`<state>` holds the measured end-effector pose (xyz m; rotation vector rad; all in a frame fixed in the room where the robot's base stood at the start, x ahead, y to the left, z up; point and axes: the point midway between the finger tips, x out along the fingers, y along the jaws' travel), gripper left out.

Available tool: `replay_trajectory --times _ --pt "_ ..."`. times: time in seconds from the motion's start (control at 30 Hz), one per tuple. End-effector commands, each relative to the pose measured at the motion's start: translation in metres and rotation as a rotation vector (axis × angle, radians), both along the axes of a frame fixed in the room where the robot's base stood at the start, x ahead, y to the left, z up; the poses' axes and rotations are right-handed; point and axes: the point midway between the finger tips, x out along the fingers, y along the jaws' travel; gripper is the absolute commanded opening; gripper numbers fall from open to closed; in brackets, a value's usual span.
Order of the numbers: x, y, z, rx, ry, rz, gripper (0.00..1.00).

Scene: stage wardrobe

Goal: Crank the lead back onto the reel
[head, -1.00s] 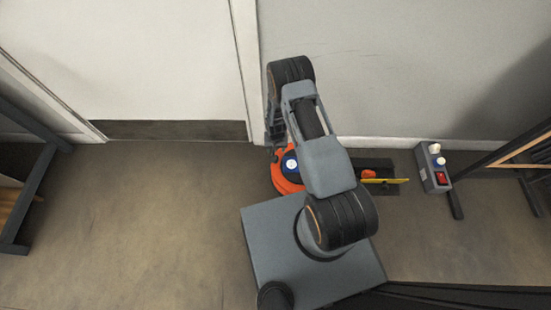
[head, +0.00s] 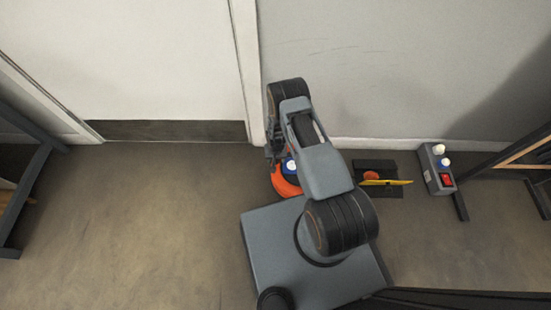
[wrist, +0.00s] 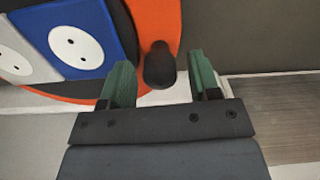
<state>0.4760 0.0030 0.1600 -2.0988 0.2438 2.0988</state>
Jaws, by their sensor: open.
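The orange reel (head: 287,188) stands on the floor near the wall, partly hidden behind my arm in the head view. In the wrist view the orange reel face (wrist: 155,22) fills the upper left, with a blue socket (wrist: 82,42) and a white socket (wrist: 12,50) on it. A black crank knob (wrist: 159,65) sticks out near the reel's rim. My gripper (wrist: 161,80) is open, with one green finger on each side of the knob. I cannot tell whether either finger touches it. No lead can be made out.
Right of the reel, a black mat (head: 366,164) lies on the floor with a red and yellow item (head: 385,181) on it. A grey box (head: 434,178) with knobs and a red switch stands further right.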

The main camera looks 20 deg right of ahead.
Motion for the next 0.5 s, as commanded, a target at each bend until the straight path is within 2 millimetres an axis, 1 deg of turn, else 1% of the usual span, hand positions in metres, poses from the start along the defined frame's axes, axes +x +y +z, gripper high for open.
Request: replay_trajectory --times 0.03,0.07,0.5 --pt "0.0 0.0 0.0001 0.0 0.0 0.0 0.54" --pt "0.0 0.0 0.0001 0.0 0.0 0.0 0.52" --pt "0.0001 0.0 0.0003 0.0 0.0 0.0 0.09"
